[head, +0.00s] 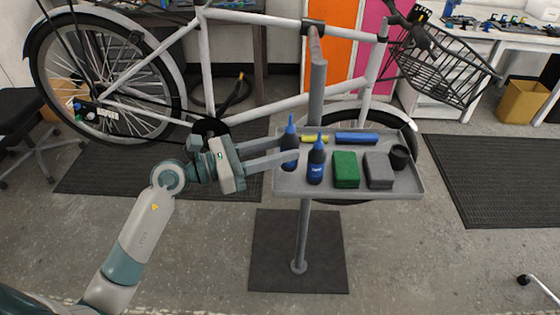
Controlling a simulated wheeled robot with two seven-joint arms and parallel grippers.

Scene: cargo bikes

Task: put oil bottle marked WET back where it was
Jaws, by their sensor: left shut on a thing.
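A dark bottle with a blue tip (290,148) is between the fingers of my left gripper (288,160), at the left end of the grey stand tray (403,192). The gripper is shut on it, and the bottle is upright. Its label is hidden, and I cannot tell whether its base touches the tray. A second dark bottle with a blue tip (316,165) stands on the tray just right of the fingers. Its small pale label is too small to read, so I cannot tell which bottle is marked WET. My right gripper is out of view.
The tray also holds a green block (346,170), a grey block (379,171), a black cup (400,157), a blue bar (356,138) and a yellow item (315,139). A white bicycle (268,107) stands close behind. Open floor lies in front of the stand.

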